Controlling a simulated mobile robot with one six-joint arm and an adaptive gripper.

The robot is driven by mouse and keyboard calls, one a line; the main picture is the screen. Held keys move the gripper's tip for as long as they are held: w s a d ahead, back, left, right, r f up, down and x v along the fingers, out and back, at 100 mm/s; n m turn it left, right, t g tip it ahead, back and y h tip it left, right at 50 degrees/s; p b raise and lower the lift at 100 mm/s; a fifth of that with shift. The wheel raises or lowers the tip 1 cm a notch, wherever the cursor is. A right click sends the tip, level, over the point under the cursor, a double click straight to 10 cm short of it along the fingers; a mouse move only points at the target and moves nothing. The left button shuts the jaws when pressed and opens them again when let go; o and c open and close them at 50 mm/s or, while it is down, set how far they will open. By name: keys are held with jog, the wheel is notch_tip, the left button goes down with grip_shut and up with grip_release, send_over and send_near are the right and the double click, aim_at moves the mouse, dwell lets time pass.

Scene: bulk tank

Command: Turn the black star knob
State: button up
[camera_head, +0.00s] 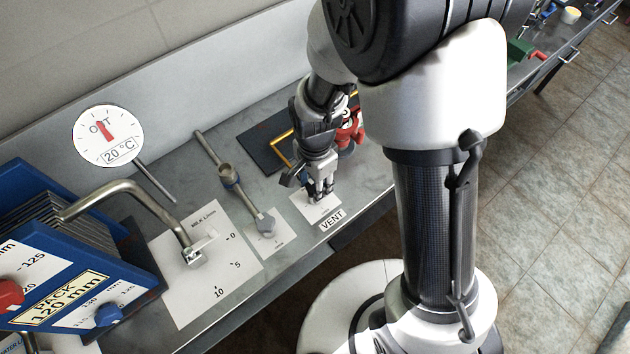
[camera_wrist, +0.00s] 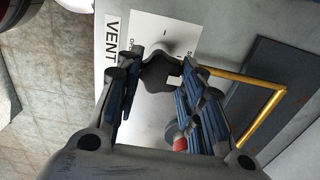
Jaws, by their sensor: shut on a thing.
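My gripper (camera_head: 321,190) points down over the white plate marked VENT (camera_head: 331,220) near the counter's front edge. In the wrist view the gripper (camera_wrist: 160,85) has its two fingers on either side of the dark star knob (camera_wrist: 158,74), shut on it. The knob stands on the white plate (camera_wrist: 178,24); its lobes show between the fingertips and a small pale mark is on it. In the head view the fingers hide most of the knob.
A yellow bar handle (camera_wrist: 262,118) on a dark panel and a red part (camera_head: 351,130) are close by. Left of my gripper are a grey lever (camera_head: 230,178), a milk-scale plate (camera_head: 220,270), a dial (camera_head: 108,137) and a blue plate pack (camera_head: 95,270).

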jog(key=o, duration=1)
jog(key=shift+o, duration=0.2)
notch_tip(320, 180, up, 12)
dwell(0.4)
